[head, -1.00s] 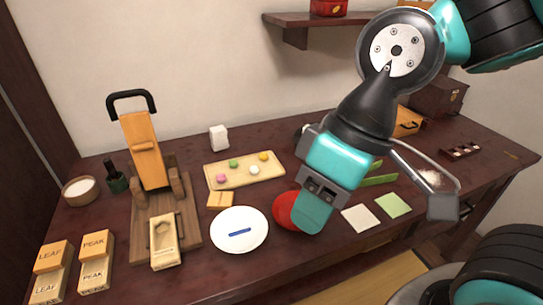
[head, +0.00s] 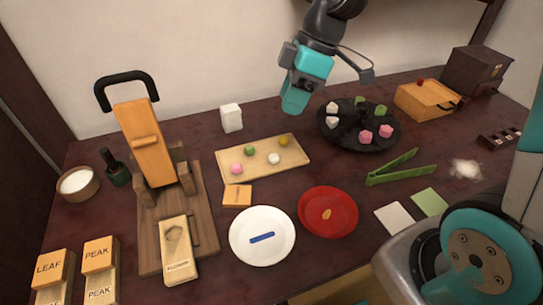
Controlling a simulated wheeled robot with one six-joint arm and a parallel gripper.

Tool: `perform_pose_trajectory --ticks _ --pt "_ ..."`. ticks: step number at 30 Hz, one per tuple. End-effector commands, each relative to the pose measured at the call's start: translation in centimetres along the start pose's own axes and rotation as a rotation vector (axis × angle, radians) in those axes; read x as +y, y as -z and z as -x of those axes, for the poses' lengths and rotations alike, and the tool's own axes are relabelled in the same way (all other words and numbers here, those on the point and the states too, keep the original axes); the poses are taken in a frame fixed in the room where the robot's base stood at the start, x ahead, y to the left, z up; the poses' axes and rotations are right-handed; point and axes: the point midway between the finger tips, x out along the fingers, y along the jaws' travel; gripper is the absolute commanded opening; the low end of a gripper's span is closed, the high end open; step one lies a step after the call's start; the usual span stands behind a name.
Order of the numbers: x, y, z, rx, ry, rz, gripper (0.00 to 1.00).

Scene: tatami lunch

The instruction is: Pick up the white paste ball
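The white paste ball (head: 274,158) rests on a pale wooden tray (head: 235,173) in the middle of the table. A pink ball (head: 236,168), a green ball (head: 250,151) and a yellow ball (head: 284,141) lie apart from it on the same tray. My gripper (head: 294,103) hangs above the table, up and to the right of the tray in the head view, apart from the white ball. Its fingers are seen from the side and overlap, so I cannot tell their opening.
A black round stand (head: 357,143) with pink, white and green pieces is right of the tray. A white plate (head: 262,252) and red plate (head: 328,229) lie in front. A wooden press (head: 143,150) stands left, a white block (head: 231,117) behind, green tongs (head: 400,170) right.

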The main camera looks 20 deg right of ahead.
Motion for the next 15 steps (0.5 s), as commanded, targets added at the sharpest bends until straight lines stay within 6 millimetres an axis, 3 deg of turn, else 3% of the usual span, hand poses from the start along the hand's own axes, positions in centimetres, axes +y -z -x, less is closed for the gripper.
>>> perform_pose_trajectory --ticks 1,3,6,11,15 --pt "2.8 -1.1 -0.6 0.003 0.004 0.063 0.34" --pt "5.6 -2.4 -1.2 0.008 0.003 0.162 0.34" --pt "8.2 -3.9 -2.0 0.014 0.002 0.266 0.34" --pt "9.7 -4.7 -3.6 0.019 0.002 0.339 0.34" --pt "9.6 -4.6 -6.6 0.018 0.005 0.344 0.34"
